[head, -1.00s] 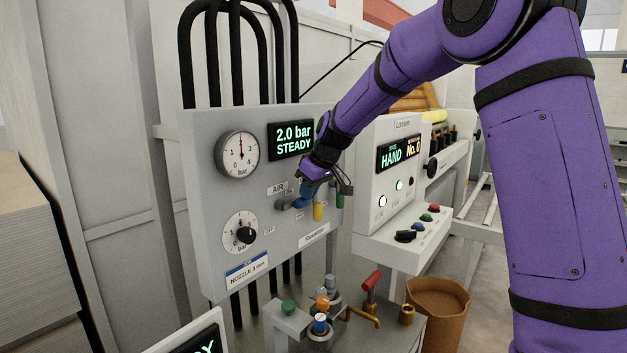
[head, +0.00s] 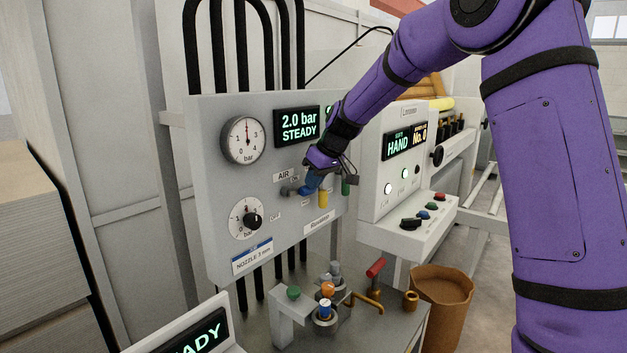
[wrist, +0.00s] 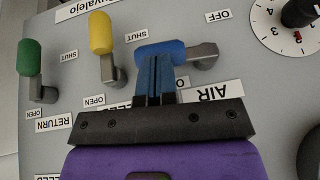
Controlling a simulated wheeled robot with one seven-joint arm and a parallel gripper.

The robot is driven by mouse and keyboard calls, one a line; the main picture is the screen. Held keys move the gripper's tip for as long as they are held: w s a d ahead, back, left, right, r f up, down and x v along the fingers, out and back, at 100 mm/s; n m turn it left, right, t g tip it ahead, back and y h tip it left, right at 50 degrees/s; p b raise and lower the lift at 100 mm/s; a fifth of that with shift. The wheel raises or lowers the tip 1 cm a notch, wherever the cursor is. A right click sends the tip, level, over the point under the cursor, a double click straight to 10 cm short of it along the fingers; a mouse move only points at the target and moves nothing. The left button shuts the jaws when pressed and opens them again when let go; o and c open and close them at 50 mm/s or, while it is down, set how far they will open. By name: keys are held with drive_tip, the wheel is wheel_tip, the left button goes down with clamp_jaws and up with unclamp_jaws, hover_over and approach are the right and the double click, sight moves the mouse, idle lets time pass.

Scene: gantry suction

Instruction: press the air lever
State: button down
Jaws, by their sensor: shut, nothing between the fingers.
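The air lever is a blue-handled lever on the grey panel, beside the AIR label. In the wrist view its blue handle (wrist: 165,47) lies sideways from a grey pivot. My gripper (wrist: 156,78) is shut and empty. Its blue fingertips overlap the handle in the wrist view and look to be touching or very close; contact is unclear. In the head view my gripper (head: 313,180) is in front of the air lever (head: 304,189) and partly hides it.
A yellow lever (wrist: 100,34) and a green lever (wrist: 30,58) sit beside the air lever. The panel also holds a round gauge (head: 243,139), a dial (head: 246,219) and a display (head: 297,126) reading 2.0 bar STEADY. A control box (head: 392,177) stands to the right.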

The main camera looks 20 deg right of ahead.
drive_tip(key=shift+f, duration=0.1)
wheel_tip(320, 180, down, 5)
drive_tip(key=m+g+y, duration=0.1)
drive_tip(key=y, duration=0.2)
drive_tip(key=m+g+y, duration=0.1)
drive_tip(key=g+y, duration=0.1)
drive_tip(key=y, duration=0.1)
drive_tip(key=shift+w+d+r+g+y, duration=0.1)
drive_tip(key=shift+d+r+g+y, duration=0.1)
drive_tip(key=shift+g+y, duration=0.1)
drive_tip(key=shift+a+f, duration=0.1)
drive_tip(key=shift+f, duration=0.1)
drive_tip(key=shift+r, duration=0.1)
idle(0.4)
